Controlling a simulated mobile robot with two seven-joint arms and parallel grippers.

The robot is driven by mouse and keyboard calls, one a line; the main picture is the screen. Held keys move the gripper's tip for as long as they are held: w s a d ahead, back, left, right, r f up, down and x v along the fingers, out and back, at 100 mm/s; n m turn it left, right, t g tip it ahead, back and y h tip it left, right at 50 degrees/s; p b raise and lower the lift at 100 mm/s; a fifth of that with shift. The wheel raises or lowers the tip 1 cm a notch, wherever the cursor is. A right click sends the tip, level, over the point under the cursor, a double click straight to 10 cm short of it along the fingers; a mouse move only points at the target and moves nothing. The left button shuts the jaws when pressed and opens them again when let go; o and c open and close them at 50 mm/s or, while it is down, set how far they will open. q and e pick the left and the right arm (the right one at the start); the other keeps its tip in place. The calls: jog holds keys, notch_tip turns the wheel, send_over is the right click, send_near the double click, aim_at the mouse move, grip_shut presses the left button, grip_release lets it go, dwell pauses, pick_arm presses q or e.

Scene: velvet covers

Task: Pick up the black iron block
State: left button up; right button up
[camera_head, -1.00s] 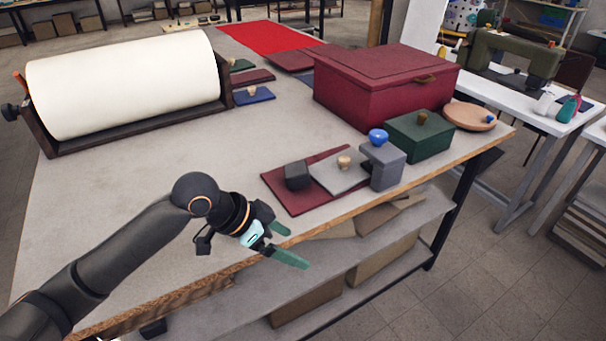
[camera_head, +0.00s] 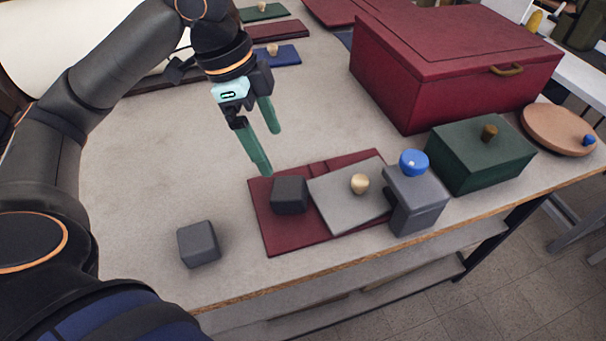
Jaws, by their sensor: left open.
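A small black block (camera_head: 289,194) sits on the left part of a dark red cover (camera_head: 290,238) near the table's front edge. A second dark grey block (camera_head: 198,244) stands on the bare table to its left. I cannot tell for certain from the picture which one is iron. My left gripper (camera_head: 269,151) is open and empty, fingers pointing down, above and a little behind the black block, apart from it. My right gripper is not in view.
Right of the black block lie a grey cover with a wooden knob (camera_head: 359,184), a grey box with a blue knob (camera_head: 417,200), a green box (camera_head: 482,160) and a large red chest (camera_head: 450,70). The table behind the grey block is clear.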

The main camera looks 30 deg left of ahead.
pick_arm(q)
jog(key=b, duration=0.2)
send_over(290, 187)
jog(key=s+a, duration=0.1)
notch_tip(290, 187, down, 6)
jog(key=shift+a+f, duration=0.15)
jog(key=shift+f, duration=0.05)
jog(key=x, duration=0.5)
jog(key=shift+b, duration=0.3)
jog(key=shift+w+f, duration=0.15)
jog(key=shift+f, duration=0.2)
jog(key=shift+c, duration=0.7)
jog(key=c, duration=1.2)
grip_shut()
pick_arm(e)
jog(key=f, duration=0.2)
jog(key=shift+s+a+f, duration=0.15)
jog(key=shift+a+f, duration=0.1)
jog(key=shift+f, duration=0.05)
pick_arm(q)
jog(key=shift+r, duration=0.15)
